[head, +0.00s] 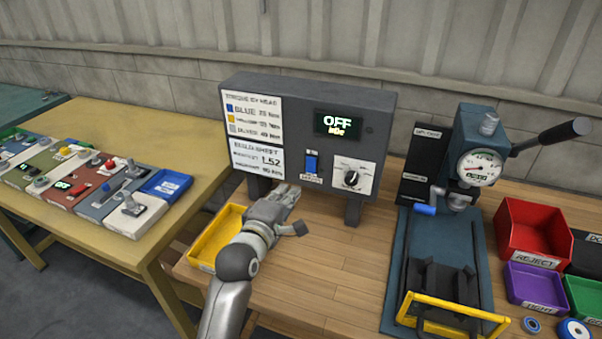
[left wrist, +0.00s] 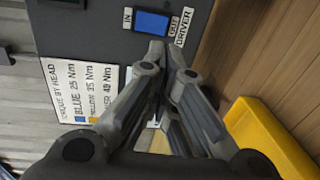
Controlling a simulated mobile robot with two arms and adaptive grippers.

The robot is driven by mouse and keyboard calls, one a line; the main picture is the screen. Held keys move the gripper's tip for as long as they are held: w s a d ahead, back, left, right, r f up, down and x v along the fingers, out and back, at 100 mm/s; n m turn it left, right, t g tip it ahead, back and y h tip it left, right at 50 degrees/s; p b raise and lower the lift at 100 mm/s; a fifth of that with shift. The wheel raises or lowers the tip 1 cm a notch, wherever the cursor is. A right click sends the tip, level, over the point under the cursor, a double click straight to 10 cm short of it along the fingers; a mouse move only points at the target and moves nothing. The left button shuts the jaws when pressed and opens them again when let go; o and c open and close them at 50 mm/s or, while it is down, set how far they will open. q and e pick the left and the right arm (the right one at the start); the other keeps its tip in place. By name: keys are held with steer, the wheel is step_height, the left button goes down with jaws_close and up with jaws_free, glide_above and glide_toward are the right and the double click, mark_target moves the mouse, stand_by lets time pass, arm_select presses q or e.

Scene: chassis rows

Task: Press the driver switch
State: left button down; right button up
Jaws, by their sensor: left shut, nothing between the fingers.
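The driver switch (head: 311,163) is a blue rocker on the front of a dark grey control box (head: 285,93). The box's screen (head: 338,123) reads "OFF idle". In the left wrist view the blue switch (left wrist: 151,23) has labels IN, OUT and DRIVER around it. My left gripper (head: 290,190) is shut and empty, in front of the box, below and to the left of the switch. In the left wrist view its fingertips (left wrist: 168,50) are close together near the switch; contact cannot be told. My right gripper is not in view.
A yellow tray (head: 205,258) lies left of my left wrist. A dial (head: 350,177) sits right of the switch. A press (head: 470,165) with a lever and red (head: 533,260) and purple bins stand on the right. Bare wooden bench (head: 320,270) lies between.

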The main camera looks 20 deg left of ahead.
mark_target(306, 167)
arm_select(q)
steer(key=w, duration=0.3)
steer(key=w+p, duration=0.1)
steer(key=w, duration=0.2)
steer(key=w+f, duration=0.1)
steer(key=w, duration=0.2)
steer(key=shift+w+d+f, duration=0.1)
steer(key=shift+w+d, duration=0.05)
steer(key=shift+w, duration=0.1)
steer(key=shift+w+f+b, duration=0.15)
steer(key=shift+f+b, duration=0.2)
steer(key=shift+b, duration=0.2)
steer(key=shift+w+r+t, duration=0.1)
steer(key=shift+r+t, duration=0.15)
steer(key=shift+t, duration=0.05)
